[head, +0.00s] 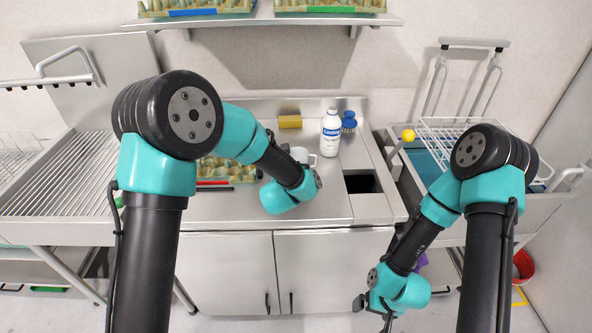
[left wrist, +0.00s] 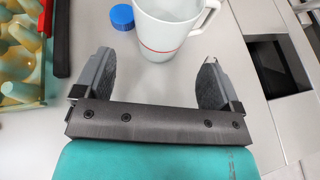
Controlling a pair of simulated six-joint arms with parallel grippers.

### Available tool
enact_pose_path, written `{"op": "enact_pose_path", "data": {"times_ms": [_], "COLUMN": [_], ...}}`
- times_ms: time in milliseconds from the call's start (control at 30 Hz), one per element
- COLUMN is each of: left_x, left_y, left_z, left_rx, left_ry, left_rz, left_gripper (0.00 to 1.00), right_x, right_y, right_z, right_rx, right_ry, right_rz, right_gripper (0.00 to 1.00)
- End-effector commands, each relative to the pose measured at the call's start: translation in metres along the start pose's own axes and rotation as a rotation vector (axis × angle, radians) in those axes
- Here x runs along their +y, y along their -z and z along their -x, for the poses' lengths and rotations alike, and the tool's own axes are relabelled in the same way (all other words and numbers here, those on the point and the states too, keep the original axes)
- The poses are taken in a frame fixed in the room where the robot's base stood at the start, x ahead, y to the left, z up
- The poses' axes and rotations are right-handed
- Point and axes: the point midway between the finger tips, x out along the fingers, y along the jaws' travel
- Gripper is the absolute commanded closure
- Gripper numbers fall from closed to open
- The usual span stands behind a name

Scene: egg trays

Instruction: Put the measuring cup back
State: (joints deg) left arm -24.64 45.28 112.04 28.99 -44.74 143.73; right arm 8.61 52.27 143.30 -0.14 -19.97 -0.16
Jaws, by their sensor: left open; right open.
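The measuring cup, white and translucent with a red line and a side handle, stands on the steel counter. It shows partly in the head view (head: 301,154) behind my left arm, and in the left wrist view (left wrist: 165,36), cut off at the top edge. My left gripper (left wrist: 155,58) is open, its two fingers apart and pointing at the cup, with nothing between them but counter and the cup's near side. My right gripper (head: 373,312) hangs low in front of the cabinet, open and empty.
A blue cap (left wrist: 122,17) lies left of the cup. An egg tray (left wrist: 22,65) lies farther left. A white bottle (head: 331,134), a blue-topped container (head: 348,121) and a yellow item (head: 289,121) stand behind. A dark opening (head: 362,183) lies right. A shelf (head: 262,19) holds egg trays.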

Motion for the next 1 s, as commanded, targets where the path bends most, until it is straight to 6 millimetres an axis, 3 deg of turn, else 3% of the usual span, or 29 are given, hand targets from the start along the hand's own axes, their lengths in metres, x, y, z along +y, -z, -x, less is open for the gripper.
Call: {"op": "enact_pose_path", "data": {"times_ms": [200,400,1000], "left_x": [0.0,0.0,0.0], "left_y": [-0.001,0.0,0.0], "left_z": [0.042,0.062,0.065], "left_rx": [-0.001,0.0,0.0], "left_ry": [0.0,0.0,0.0], "left_rz": [0.001,0.0,0.001], "left_gripper": [0.11,0.11,0.11], "right_x": [0.0,0.0,0.0], "right_y": [0.0,0.0,0.0], "right_z": [0.0,0.0,0.0], "right_rx": [0.0,0.0,0.0], "right_ry": [0.0,0.0,0.0], "right_rz": [0.0,0.0,0.0], "right_gripper": [0.02,0.02,0.02]}}
